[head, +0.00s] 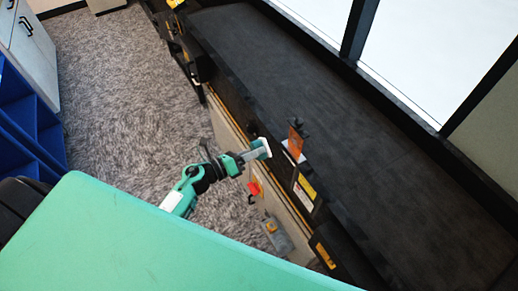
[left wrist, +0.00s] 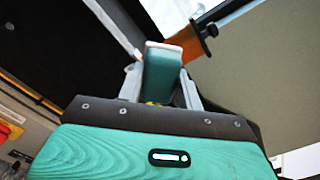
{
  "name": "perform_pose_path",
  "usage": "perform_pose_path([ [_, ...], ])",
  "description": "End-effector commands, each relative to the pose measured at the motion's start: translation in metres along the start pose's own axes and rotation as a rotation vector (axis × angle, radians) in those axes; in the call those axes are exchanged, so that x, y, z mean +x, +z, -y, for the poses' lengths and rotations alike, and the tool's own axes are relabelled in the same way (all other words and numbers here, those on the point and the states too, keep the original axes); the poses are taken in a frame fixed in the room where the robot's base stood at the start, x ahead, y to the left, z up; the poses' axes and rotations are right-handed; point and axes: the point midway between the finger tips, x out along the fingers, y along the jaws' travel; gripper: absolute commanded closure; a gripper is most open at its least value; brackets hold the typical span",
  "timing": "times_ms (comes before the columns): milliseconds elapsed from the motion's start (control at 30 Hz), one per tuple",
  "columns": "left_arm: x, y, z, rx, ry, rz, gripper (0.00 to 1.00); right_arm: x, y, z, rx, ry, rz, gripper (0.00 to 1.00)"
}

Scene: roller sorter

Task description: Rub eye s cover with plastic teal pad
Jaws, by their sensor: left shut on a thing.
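My left gripper (head: 258,151) is shut on the teal pad (left wrist: 162,72), which has a pale white edge. In the left wrist view the pad stands up between the two grey fingers. In the head view the gripper and pad are just left of an orange bracket (head: 296,141) with a small black eye (head: 299,124) at its top, at the near edge of the conveyor. The bracket (left wrist: 188,42) and the black eye (left wrist: 208,30) also show beyond the pad in the wrist view. I cannot tell whether the pad touches them. The eye's cover is too small to make out. My right gripper is not in view.
A long black conveyor belt (head: 300,75) runs diagonally past the bracket. Its side frame carries a yellow and white label (head: 305,191), a red part (head: 254,188) and a grey box (head: 277,237). Blue shelves (head: 25,115) stand at left. Grey carpet (head: 120,80) is clear.

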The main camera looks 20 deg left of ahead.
Motion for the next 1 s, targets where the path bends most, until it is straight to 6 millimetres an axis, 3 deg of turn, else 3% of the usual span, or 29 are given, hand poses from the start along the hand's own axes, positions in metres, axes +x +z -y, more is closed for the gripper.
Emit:
perform_pose_path([
  [633, -0.001, 0.000, 0.001, 0.001, -0.001, 0.000, 0.82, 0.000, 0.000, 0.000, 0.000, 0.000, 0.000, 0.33],
  [1000, 0.034, 0.003, 0.001, 0.002, -0.002, 0.002, 0.82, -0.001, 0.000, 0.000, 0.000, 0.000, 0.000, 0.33],
])
